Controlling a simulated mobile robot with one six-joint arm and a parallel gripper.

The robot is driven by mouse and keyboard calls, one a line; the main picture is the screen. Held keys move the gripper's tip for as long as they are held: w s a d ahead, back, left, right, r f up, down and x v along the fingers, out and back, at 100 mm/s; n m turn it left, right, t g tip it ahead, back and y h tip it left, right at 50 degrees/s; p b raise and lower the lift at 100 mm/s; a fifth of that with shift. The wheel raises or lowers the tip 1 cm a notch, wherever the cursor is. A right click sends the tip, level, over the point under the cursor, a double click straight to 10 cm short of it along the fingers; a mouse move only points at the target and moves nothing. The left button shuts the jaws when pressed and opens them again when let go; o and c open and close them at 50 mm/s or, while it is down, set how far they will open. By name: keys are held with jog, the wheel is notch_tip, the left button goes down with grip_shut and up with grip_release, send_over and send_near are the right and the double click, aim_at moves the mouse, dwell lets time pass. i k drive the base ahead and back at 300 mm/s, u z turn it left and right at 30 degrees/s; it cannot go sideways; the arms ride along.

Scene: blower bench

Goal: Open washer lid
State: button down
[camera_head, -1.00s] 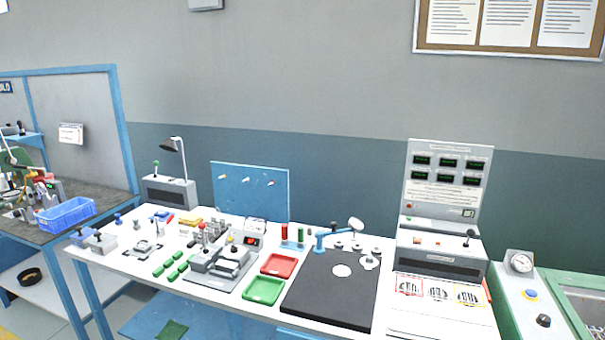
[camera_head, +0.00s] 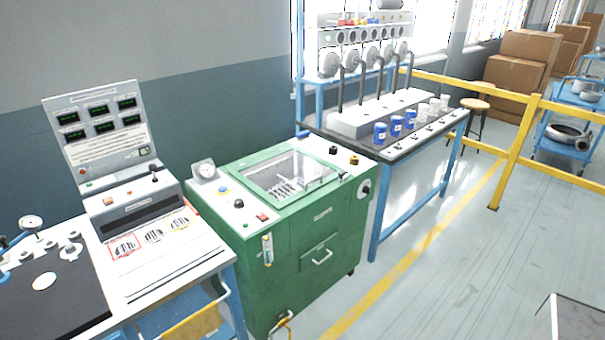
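The washer (camera_head: 310,229) is a green cabinet in the middle of the head view, with a light top panel. Its lid (camera_head: 308,166) is a framed window in the top, and a rack of parts shows through it. The lid looks shut, lying level with the top. A small dark handle (camera_head: 343,176) sits at the front right of the lid. My gripper is not in view.
A white bench with a grey test console (camera_head: 133,205) stands left of the washer. A blue-framed bench (camera_head: 440,126) with blue and white cups stands to the right. A yellow rail (camera_head: 514,150) runs at the far right.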

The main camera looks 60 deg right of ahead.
aim_at(279, 206)
jog(key=z, duration=4.9)
jog(key=i, duration=0.1)
jog(key=u, duration=3.15)
jog(key=k, duration=0.95)
jog(key=u, duration=0.1)
jog(key=i, duration=0.75)
